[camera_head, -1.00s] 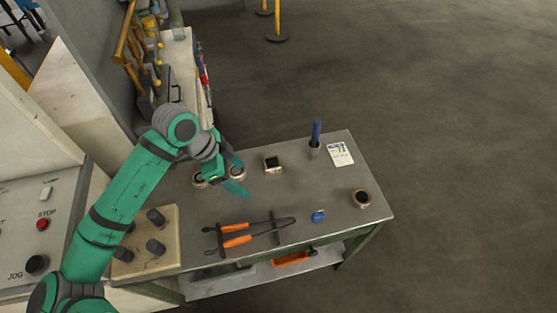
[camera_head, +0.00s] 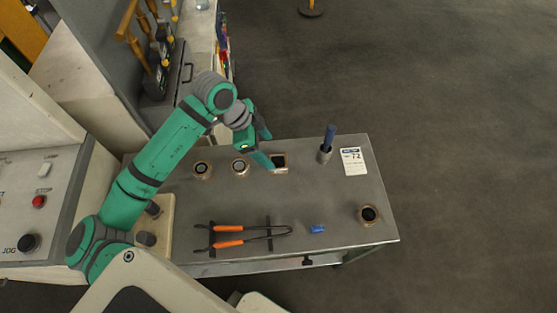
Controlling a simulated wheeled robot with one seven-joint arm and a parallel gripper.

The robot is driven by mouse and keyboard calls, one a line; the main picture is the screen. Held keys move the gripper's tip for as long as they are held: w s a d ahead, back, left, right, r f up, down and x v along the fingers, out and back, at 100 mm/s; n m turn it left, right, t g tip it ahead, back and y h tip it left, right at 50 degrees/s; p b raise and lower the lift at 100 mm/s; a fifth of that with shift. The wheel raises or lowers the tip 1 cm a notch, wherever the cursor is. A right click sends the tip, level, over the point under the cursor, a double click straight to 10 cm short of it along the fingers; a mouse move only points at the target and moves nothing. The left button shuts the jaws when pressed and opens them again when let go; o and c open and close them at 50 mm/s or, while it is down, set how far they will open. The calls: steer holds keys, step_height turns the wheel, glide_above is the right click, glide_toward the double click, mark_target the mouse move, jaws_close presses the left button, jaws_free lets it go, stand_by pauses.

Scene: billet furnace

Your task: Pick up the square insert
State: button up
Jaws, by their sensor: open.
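The square insert (camera_head: 279,168) is a small block with a dark square opening and a pale tan rim. It stands near the back middle of the grey metal table (camera_head: 340,205). My gripper (camera_head: 267,148) is open and empty, with its green fingers just left of and over the insert's near-left side. One fingertip overlaps the insert's left edge in the picture; I cannot tell whether it touches. My arm reaches in from the left.
Two round inserts (camera_head: 240,167) (camera_head: 202,169) stand left of the square one, and another round one (camera_head: 369,215) at the right. Orange-handled tongs (camera_head: 232,236), a blue item (camera_head: 317,229), a pen cup (camera_head: 324,152) and a card (camera_head: 353,161) are on the table. A peg block (camera_head: 167,232) is at left.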

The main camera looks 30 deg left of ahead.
mark_target(278, 162)
steer(key=shift+x, duration=1.55)
steer(key=shift+a+x, duration=0.2)
steer(key=shift+x, duration=2.15)
steer(key=shift+s+f, duration=0.15)
steer(key=shift+c, duration=0.3)
steer(key=c, duration=1.5)
jaws_close()
